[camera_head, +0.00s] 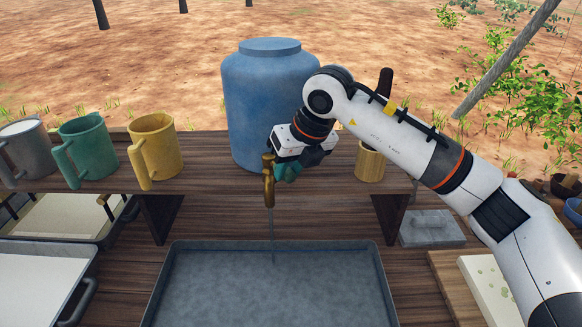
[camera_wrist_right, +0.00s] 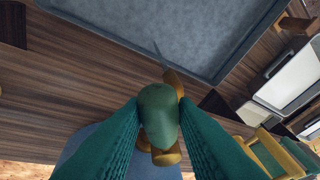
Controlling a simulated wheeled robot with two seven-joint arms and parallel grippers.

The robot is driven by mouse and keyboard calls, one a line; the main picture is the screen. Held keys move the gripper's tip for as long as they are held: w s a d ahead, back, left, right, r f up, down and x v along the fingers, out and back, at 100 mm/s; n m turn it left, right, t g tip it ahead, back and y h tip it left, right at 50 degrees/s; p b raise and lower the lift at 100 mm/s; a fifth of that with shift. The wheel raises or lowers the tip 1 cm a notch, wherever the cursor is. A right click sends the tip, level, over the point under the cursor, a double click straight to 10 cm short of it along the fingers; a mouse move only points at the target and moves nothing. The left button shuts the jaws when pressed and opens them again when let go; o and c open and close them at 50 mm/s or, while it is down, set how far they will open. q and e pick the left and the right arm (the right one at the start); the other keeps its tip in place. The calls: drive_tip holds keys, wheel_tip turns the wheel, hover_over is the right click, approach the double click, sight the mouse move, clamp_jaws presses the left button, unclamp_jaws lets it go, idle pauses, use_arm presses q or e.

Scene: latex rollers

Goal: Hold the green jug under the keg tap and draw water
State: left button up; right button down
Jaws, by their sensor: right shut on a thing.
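The blue keg (camera_head: 265,95) stands on the raised wooden shelf. Its brass tap (camera_head: 268,185) points down at the front, and a thin stream (camera_head: 272,238) falls from it into the grey tray (camera_head: 270,290). My right gripper (camera_head: 284,168) is at the tap. In the right wrist view its green fingers are shut on the rounded olive-green tap handle (camera_wrist_right: 158,115), with the brass spout (camera_wrist_right: 173,84) beyond. The green jug (camera_head: 87,150) stands upright on the shelf at the left, apart from the tap. My left gripper is out of view.
A yellow jug (camera_head: 155,148) and a grey jug (camera_head: 27,150) flank the green one. A wooden cup (camera_head: 370,163) stands right of the keg. Pale trays (camera_head: 40,285) lie at lower left. A grey lidded block (camera_head: 431,229) lies at right. The space directly below the spout is clear.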

drive_tip(key=c, duration=1.1)
unclamp_jaws()
drive_tip(key=shift+w, duration=0.1)
drive_tip(key=shift+c, duration=0.2)
drive_tip(key=shift+s+d+r, duration=0.2)
drive_tip(key=shift+r, duration=0.35)
drive_tip(key=b+v, duration=0.2)
drive_tip(key=v, duration=0.9)
drive_tip(key=shift+b, duration=0.35)
